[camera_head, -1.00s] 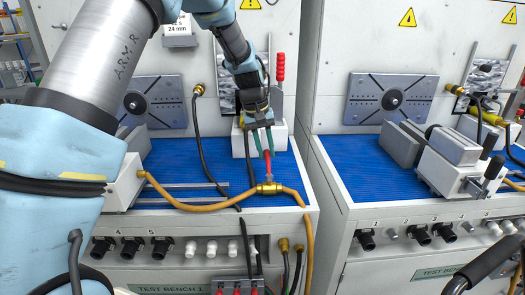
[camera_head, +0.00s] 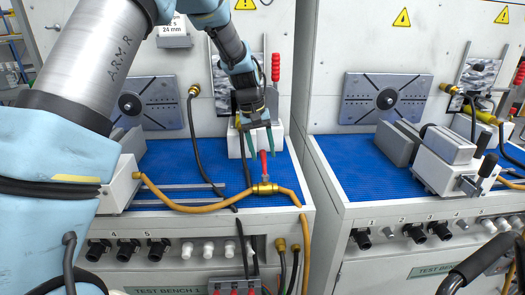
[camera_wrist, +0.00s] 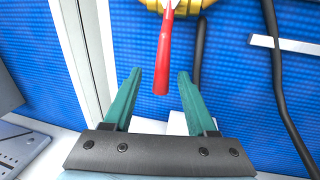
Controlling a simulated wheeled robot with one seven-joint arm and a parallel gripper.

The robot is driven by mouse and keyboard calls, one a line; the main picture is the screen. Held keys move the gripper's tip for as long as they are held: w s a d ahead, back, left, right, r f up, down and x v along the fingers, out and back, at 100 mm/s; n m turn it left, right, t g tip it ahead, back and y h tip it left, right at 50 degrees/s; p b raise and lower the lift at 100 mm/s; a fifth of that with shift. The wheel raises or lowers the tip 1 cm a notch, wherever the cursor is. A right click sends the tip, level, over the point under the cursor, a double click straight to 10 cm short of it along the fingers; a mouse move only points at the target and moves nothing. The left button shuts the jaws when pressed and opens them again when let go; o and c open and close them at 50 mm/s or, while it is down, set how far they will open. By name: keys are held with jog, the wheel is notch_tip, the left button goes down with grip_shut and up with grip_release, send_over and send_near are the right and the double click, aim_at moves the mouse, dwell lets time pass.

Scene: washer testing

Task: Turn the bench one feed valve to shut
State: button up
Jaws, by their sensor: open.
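The feed valve of bench one is a brass body (camera_head: 265,189) in the orange hose on the bench's front part. Its red lever (camera_head: 263,165) stands crosswise to the hose, its free end toward the back. In the wrist view the brass body (camera_wrist: 178,5) is cut by the top edge, and the red lever (camera_wrist: 164,55) points down. My gripper (camera_head: 262,155) is open above and behind the valve. In the wrist view its green fingers (camera_wrist: 159,74) are on either side of the lever's free end, with gaps visible. Whether it is level with the lever is unclear.
The orange hose (camera_head: 190,209) crosses the blue mat (camera_head: 190,160) and drops over the front edge. A black hose (camera_head: 201,145) hangs left of my gripper. A white block (camera_head: 240,146) stands behind it. A second bench (camera_head: 345,180) is to the right.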

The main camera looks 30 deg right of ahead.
jog(key=shift+r, duration=0.1)
notch_tip(320, 180, up, 10)
jog(key=w+a+b, duration=0.1)
jog(key=a+b, duration=0.1)
jog(key=shift+r, duration=0.25)
dwell(0.3)
jog(key=w+a+f+n+t, duration=0.1)
jog(key=a+f, duration=0.1)
jog(key=a, duration=0.8)
jog(key=w+a+f+n+t, duration=0.1)
jog(key=a+f, duration=0.1)
jog(key=a, duration=0.8)
jog(key=s+a+f+n+y, duration=0.1)
jog(key=s+a+f, duration=0.1)
jog(key=s+a, duration=0.3)
jog(key=s+a+f+n, duration=0.1)
jog(key=s+a, duration=0.5)
jog(key=a, duration=0.7)
jog(key=shift+a+f+t+y, duration=0.3)
jog(key=shift+a+f+y, duration=0.1)
jog(key=shift+f, duration=0.5)
